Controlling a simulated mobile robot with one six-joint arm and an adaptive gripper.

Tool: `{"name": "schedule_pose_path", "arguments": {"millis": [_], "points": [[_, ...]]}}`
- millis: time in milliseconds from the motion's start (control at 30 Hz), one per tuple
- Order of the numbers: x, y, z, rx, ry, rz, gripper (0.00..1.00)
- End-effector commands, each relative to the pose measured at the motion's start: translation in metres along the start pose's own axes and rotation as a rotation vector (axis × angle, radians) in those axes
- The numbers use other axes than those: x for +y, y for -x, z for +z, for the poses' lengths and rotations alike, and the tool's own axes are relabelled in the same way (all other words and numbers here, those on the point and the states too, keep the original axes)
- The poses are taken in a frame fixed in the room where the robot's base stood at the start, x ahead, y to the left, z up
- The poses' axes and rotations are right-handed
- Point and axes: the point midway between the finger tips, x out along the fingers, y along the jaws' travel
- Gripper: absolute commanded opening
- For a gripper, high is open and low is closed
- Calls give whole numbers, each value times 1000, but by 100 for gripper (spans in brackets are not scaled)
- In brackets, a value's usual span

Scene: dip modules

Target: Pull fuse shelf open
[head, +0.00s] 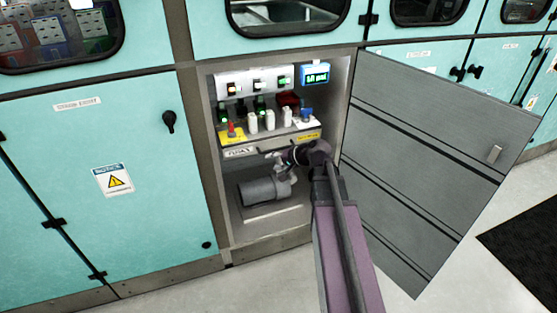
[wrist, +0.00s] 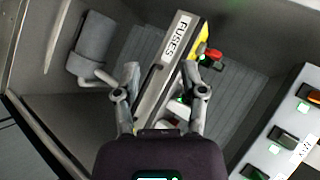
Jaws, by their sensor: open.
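The fuse shelf (head: 262,146) is inside the open cabinet, with a FUSES label, yellow panels and white fuses on top. In the wrist view the shelf front (wrist: 176,42) runs diagonally up the middle. My gripper (head: 287,157) is at the right part of the shelf front. In the wrist view my gripper (wrist: 160,78) is open, one finger on each side of the shelf's front strip. Both fingers appear apart from it, though contact is hard to judge. My arm hides part of the shelf's right end in the head view.
The grey cabinet door (head: 425,165) stands wide open at the right. A grey cylindrical unit (head: 262,190) sits below the shelf. A panel of lit switches (head: 255,84) and a small blue display (head: 315,75) are above it. The floor in front is clear.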

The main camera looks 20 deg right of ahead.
Motion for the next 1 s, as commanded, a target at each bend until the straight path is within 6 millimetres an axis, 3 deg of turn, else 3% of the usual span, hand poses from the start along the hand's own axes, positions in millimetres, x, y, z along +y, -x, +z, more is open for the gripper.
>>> {"name": "schedule_pose_path", "arguments": {"millis": [33, 600, 800, 1000], "points": [[15, -7, -8, 22, -24, -25, 54], [86, -4, -96, 239, -293, -322, 54], [99, 2, -113, 280, -346, -380, 54], [100, 5, -116, 289, -359, -394, 54]]}}
